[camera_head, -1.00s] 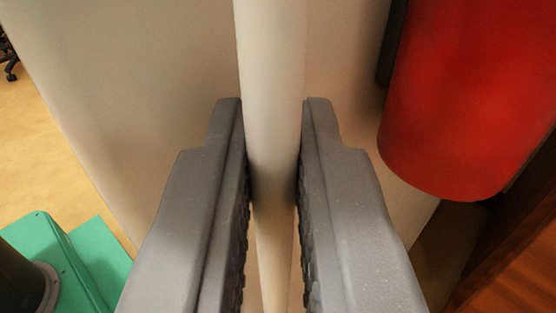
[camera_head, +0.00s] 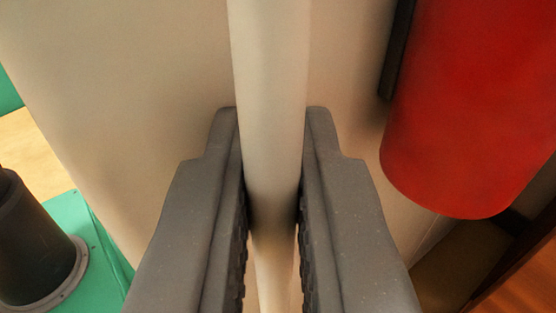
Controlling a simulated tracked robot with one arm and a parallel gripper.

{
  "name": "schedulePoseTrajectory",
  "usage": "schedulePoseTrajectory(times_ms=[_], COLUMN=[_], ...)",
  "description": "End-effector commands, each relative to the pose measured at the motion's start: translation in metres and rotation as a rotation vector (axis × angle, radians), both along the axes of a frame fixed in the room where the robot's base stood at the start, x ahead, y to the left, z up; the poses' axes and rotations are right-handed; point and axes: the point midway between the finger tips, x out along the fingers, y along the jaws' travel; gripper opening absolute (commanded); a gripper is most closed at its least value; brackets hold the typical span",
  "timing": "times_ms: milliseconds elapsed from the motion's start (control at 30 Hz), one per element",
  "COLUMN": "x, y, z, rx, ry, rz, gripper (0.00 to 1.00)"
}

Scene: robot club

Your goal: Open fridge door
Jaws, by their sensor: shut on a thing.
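The fridge door (camera_head: 130,110) is a cream-white panel that fills the middle of the view. Its handle (camera_head: 268,90) is a pale upright bar that runs down the centre of the picture. My gripper (camera_head: 271,170) has its two grey fingers on either side of the bar and is shut on it. The lower part of the bar shows between the fingers. The fridge's inside is not in view.
A red cylinder (camera_head: 470,110) hangs close on the right, with a dark strip (camera_head: 397,50) beside it. A brown wooden surface (camera_head: 525,285) is at the lower right. My green base and dark column show at the lower left, with some tan floor (camera_head: 30,145) beyond.

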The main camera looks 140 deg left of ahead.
Motion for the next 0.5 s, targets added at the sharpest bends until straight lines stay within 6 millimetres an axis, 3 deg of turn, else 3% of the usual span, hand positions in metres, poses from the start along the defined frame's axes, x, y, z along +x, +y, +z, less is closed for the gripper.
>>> schedulePoseTrajectory(times_ms=[100, 133, 167, 500], x=[0.0006, 0.001, 0.0013, 0.0023], y=[0.0015, 0.001, 0.0004, -0.0028], z=[0.0, -0.0001, -0.0001, -0.0004], rx=[0.002, 0.002, 0.002, 0.0], ry=[-0.001, -0.001, -0.001, 0.0], rz=[-0.004, -0.005, -0.006, -0.009], gripper=[0.0, 0.19, 0.24, 0.24])
